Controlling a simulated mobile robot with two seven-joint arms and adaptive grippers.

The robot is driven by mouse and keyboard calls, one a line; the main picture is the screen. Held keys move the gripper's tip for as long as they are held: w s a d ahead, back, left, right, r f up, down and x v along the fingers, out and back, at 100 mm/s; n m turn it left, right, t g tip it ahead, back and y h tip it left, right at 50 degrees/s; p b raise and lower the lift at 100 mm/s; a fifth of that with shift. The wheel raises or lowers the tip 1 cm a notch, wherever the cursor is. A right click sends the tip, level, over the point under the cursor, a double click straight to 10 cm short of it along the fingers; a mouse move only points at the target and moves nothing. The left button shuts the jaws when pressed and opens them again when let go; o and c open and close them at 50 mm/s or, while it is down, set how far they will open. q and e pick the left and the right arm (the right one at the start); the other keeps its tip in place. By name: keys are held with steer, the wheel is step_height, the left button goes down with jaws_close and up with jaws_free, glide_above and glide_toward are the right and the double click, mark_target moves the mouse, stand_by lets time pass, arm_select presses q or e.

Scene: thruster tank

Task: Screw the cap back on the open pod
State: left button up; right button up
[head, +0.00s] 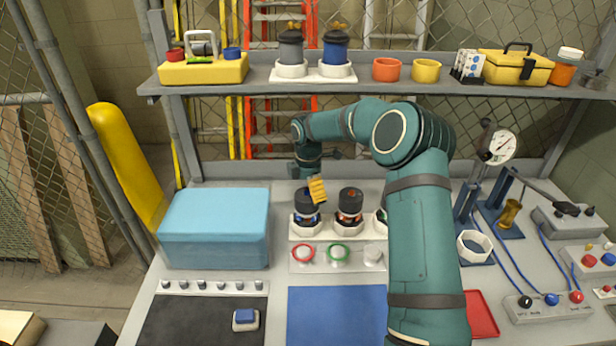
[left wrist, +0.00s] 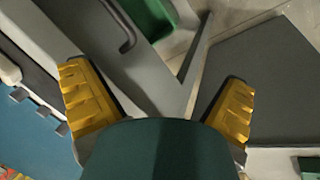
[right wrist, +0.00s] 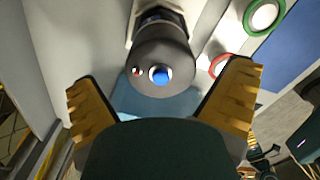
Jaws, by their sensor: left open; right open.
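In the head view, my right gripper (head: 317,190) is above the left pod (head: 304,219), which has a dark top and stands upright in a white holder. In the right wrist view, this pod's round dark end (right wrist: 150,75), with a blue spot and a smaller red-and-white spot, lies ahead between my open, empty fingers. A middle pod (head: 350,203) has a dark top with a red dot. A third pod (head: 380,219) is mostly hidden behind my right arm. I cannot tell which pod is open. My left gripper (left wrist: 158,100) is open and empty, away from the pods.
A red ring (head: 303,253), a green ring (head: 339,253) and a white round piece (head: 373,257) lie before the pods. A blue box (head: 214,228) stands left. The shelf (head: 440,88) hangs behind. A blue mat (head: 335,315) is bare at the front.

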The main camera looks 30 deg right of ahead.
mark_target(308, 194)
steer(key=shift+f, duration=2.1)
steer(key=c, duration=1)
steer(key=shift+o, duration=0.7)
steer(key=shift+c, duration=0.2)
